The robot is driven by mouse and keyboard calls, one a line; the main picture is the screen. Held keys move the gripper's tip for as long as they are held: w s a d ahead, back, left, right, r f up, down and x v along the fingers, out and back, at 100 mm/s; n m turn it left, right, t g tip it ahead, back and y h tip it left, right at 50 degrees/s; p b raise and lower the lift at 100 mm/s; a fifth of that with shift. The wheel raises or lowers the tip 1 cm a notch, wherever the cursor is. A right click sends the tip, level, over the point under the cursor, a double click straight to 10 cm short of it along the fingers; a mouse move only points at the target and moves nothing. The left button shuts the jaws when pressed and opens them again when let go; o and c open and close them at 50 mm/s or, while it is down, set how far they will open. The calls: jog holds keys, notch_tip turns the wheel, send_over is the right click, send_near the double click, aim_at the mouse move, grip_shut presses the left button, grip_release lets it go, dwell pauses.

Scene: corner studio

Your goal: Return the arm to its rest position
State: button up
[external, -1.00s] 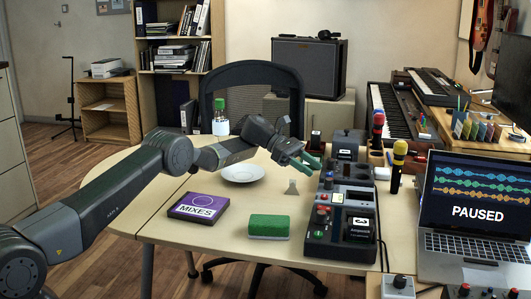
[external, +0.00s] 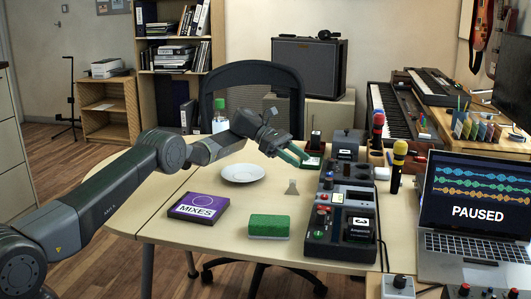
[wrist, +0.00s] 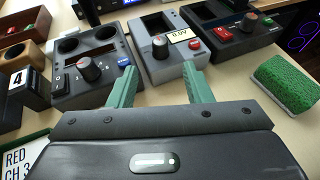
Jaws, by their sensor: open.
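My arm reaches in from the left in the external view, bent above the table. My gripper (external: 294,154) has green fingers and is in the air above the table, left of the dark control units. In the wrist view my gripper (wrist: 158,80) shows two green fingers spread apart with nothing between them. The fingers point toward a grey unit (wrist: 165,72) and a dark unit (wrist: 75,88) with knobs beyond them.
A white plate (external: 243,173), a purple MIXES box (external: 198,207) and a green block (external: 269,226) lie on the table (external: 190,245). A bottle (external: 219,118) stands behind. A laptop (external: 474,205) and microphones (external: 397,166) are to the right.

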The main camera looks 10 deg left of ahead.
aim_at(331, 179)
jog(key=x, duration=1.2)
jog(key=shift+s+d+f, duration=0.1)
jog(key=v, duration=1.4)
jog(key=x, duration=1.3)
jog(key=shift+s+d+f, duration=0.15)
jog(key=shift+d, duration=0.35)
jog(key=shift+r+p, duration=0.2)
jog(key=shift+p, duration=0.45)
jog(key=shift+n+t+p, duration=0.4)
jog(key=shift+n+p, duration=0.1)
jog(key=shift+p, duration=0.1)
jog(key=n+t+p, duration=0.1)
jog(key=p, duration=0.2)
jog(key=shift+h, duration=0.3)
